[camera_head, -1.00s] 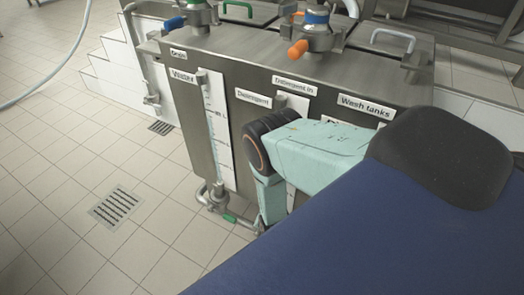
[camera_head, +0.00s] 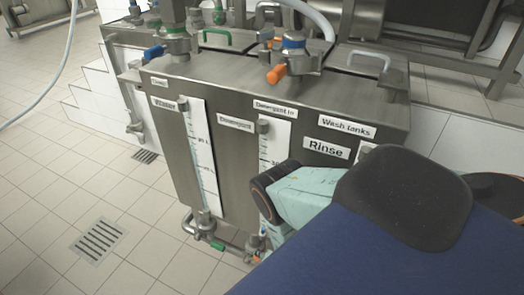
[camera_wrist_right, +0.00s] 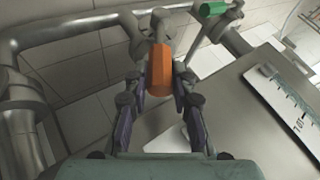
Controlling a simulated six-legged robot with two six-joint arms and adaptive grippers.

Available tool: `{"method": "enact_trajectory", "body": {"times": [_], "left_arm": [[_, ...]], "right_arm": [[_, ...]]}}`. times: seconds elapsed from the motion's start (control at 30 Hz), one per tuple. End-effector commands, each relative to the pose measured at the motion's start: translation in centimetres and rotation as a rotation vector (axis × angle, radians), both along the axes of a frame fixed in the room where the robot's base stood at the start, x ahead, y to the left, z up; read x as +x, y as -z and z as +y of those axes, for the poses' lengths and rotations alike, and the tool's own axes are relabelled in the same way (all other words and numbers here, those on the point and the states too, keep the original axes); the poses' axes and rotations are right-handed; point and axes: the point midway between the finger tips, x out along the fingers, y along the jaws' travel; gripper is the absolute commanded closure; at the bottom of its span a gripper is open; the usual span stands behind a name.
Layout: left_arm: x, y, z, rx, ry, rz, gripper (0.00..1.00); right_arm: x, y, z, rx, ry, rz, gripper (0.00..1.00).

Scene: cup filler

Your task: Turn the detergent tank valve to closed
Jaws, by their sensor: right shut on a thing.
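The detergent tank (camera_head: 240,155) is the middle section of the metal tank block in the head view, with a "Detergent" label and a level scale. In the right wrist view an orange valve handle (camera_wrist_right: 159,70) sits on a metal pipe fitting. My right gripper (camera_wrist_right: 160,92) is shut on this handle, with one dark finger on each side of it. In the head view my right gripper (camera_head: 260,246) is low at the tank front, by the bottom pipes and mostly hidden by my arm. My left gripper is not in view.
A green-handled valve (camera_head: 217,246) is on the pipe left of my right gripper; it also shows in the wrist view (camera_wrist_right: 213,9). Tiled floor with a drain grate (camera_head: 98,239) is clear at left.

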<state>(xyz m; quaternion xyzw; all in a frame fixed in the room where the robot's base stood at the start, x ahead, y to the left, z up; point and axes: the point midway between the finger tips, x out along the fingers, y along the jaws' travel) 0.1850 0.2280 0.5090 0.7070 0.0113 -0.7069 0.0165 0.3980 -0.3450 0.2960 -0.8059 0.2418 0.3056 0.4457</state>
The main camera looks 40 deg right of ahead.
Motion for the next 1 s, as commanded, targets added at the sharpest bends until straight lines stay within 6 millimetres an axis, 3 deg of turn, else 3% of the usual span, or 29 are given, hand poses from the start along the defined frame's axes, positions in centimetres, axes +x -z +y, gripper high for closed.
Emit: {"method": "enact_trajectory", "body": {"times": [0.3, 0.33, 0.57, 1.0], "left_arm": [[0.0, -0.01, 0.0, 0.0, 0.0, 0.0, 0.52], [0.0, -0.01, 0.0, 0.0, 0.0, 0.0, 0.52], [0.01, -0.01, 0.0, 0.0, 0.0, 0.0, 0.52], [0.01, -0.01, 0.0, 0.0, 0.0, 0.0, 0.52]], "right_arm": [[-0.15, 0.04, -0.2, -0.003, 0.004, 0.003, 1.0], [-0.16, 0.05, -0.2, -0.002, 0.004, 0.003, 0.73], [-0.09, 0.02, -0.12, -0.001, 0.002, 0.002, 0.53], [-0.49, -0.45, -0.01, -0.001, 0.002, 0.002, 0.52]]}}
